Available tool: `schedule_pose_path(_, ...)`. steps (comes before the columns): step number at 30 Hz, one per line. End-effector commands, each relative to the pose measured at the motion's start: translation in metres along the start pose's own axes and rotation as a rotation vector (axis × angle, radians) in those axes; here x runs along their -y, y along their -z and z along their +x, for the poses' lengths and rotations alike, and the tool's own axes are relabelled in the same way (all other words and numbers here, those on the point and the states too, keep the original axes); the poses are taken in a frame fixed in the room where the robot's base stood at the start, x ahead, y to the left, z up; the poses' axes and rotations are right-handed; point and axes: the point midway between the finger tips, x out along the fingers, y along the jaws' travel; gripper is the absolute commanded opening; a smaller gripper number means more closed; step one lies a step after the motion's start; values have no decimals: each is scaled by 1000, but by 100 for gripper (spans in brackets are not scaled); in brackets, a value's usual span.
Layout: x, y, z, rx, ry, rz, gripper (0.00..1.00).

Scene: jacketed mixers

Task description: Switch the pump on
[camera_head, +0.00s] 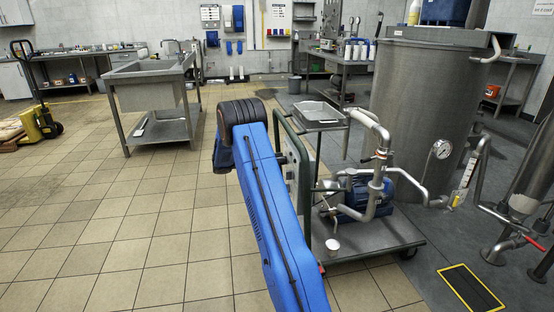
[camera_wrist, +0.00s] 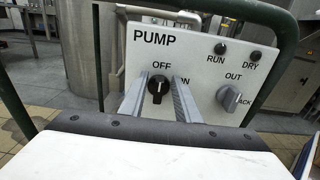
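The pump control panel (camera_wrist: 190,50) is a pale plate marked PUMP in the wrist view. Its black knob (camera_wrist: 157,90) has OFF above it and ON to the upper right. The white mark on the knob points roughly up, toward OFF. My gripper (camera_wrist: 160,86) is open, with one finger on each side of the black knob; I cannot tell whether either touches it. The pump (camera_head: 352,193), with a blue motor, sits on a wheeled cart (camera_head: 375,240) in the head view. There my blue arm hides my gripper and part of the panel.
A grey selector knob (camera_wrist: 230,98) marked OUT and BACK is right of my fingers. The RUN lamp (camera_wrist: 221,48) and DRY lamp (camera_wrist: 256,56) look dark. The cart's green handle frame (camera_wrist: 285,75) flanks the panel. A large steel vessel (camera_head: 420,100) stands behind the cart.

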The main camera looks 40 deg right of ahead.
Motion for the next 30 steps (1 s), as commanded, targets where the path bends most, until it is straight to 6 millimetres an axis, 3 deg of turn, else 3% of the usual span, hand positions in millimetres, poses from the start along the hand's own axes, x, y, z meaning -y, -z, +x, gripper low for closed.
schedule_pose_path(7,0,0,1,0,0,0,30)
schedule_pose_path(11,0,0,0,0,0,0,0)
schedule_pose_path(22,0,0,0,0,0,29,0)
schedule_pose_path(30,3,0,0,0,0,177,0)
